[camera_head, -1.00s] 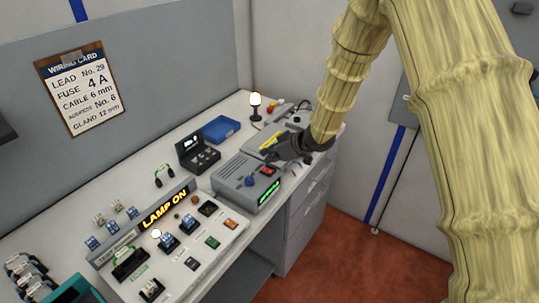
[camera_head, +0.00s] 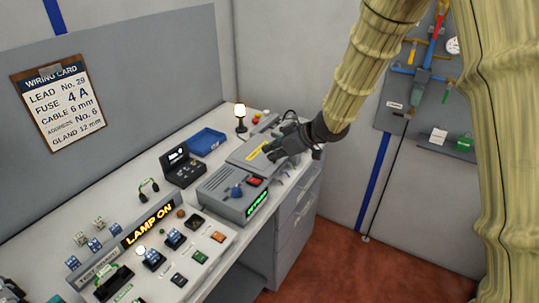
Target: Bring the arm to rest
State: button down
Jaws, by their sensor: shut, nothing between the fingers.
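My gripper (camera_head: 272,151) is dark grey and shut, with nothing in it. It is over the far right part of the bench (camera_head: 165,178), above a grey box with a yellow label (camera_head: 251,151). I cannot tell whether it touches the box. My arm, in a pale yellow ribbed sleeve, comes down from the top right of the view. A grey dispenser-like unit (camera_head: 226,192) with a red switch, a blue knob and a green lit display stands just in front of the gripper.
A lit lamp (camera_head: 240,112), a blue tray (camera_head: 207,141) and a black case (camera_head: 182,166) stand along the back. A "LAMP ON" panel (camera_head: 152,223) with several switches fills the front. A wiring card (camera_head: 58,108) hangs on the partition, a tool board (camera_head: 430,85) on the right wall. The red floor is clear.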

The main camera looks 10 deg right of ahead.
dwell(0.3)
jog(key=s+d+f+m+g+h+b, duration=0.1)
jog(key=s+f+m, duration=0.1)
jog(key=s+f, duration=0.6)
jog(key=s+d+f+m+h+b, duration=0.1)
jog(key=s+d+f+m, duration=0.2)
jog(key=f, duration=0.9)
jog(key=s+f+m+g+h, duration=0.1)
jog(key=s+f+m, duration=0.1)
jog(key=s+f, duration=0.65)
jog(key=s+d+f+m+g+h, duration=0.1)
jog(key=s+d+f, duration=0.2)
jog(key=s, duration=0.6)
jog(key=s+d+f+m+g+h+b, duration=0.1)
jog(key=s+d+f+h, duration=0.1)
jog(key=s+f, duration=0.5)
jog(key=s+d+f+m+g+h+b, duration=0.1)
jog(key=s+f, duration=0.4)
jog(key=s, duration=0.6)
jog(key=d+g, duration=0.1)
jog(key=d, duration=0.1)
jog(key=shift+d+f+m+h, duration=0.3)
